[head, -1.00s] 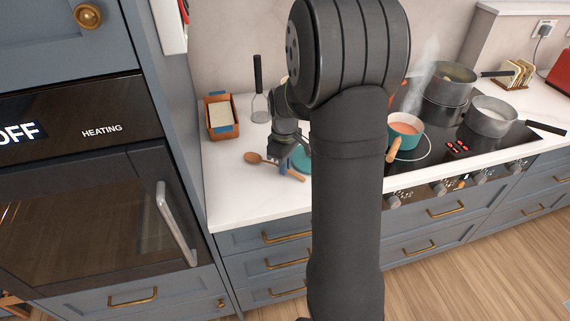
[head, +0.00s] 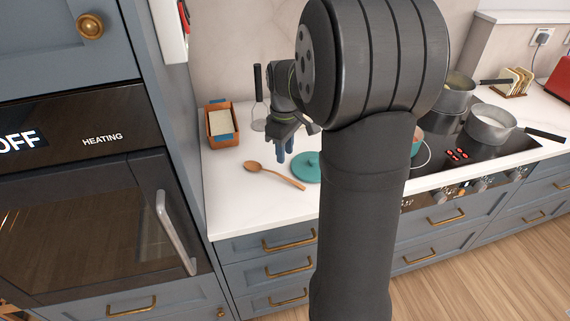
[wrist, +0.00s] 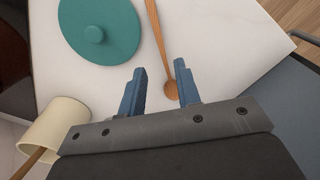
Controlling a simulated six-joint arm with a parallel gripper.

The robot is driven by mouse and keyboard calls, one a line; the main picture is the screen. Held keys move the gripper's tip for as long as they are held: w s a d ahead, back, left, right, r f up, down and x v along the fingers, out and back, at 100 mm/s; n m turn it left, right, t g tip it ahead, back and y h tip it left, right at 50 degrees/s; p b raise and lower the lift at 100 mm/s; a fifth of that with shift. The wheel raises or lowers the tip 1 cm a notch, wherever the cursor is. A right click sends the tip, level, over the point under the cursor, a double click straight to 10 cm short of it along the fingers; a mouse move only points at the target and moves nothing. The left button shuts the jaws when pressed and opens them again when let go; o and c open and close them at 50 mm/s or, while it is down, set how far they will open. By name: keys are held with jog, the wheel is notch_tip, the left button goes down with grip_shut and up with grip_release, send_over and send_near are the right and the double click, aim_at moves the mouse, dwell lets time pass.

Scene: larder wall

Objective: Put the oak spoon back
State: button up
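The oak spoon (head: 274,175) lies flat on the white counter, its bowl towards the left and its handle running to the lower right. In the wrist view the spoon (wrist: 159,40) has its bowl beyond and between my fingers. My gripper (head: 284,152) is above the counter, a little behind the spoon. The two blue fingers (wrist: 160,88) are apart with nothing held between them. A teal lid (head: 307,167) lies to the right of the spoon; it also shows in the wrist view (wrist: 115,22).
A cream cup (wrist: 62,115) with a wooden handle shows in the wrist view. Pots stand on the hob at right, one pale pot (head: 490,125). The counter left of the spoon is clear.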

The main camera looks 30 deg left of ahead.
aim_at(285, 177)
jog(key=shift+r, duration=1.7)
jog(key=shift+f, duration=0.1)
notch_tip(285, 177, down, 12)
jog(key=shift+f, duration=0.25)
notch_tip(285, 177, up, 3)
jog(key=shift+r, duration=0.75)
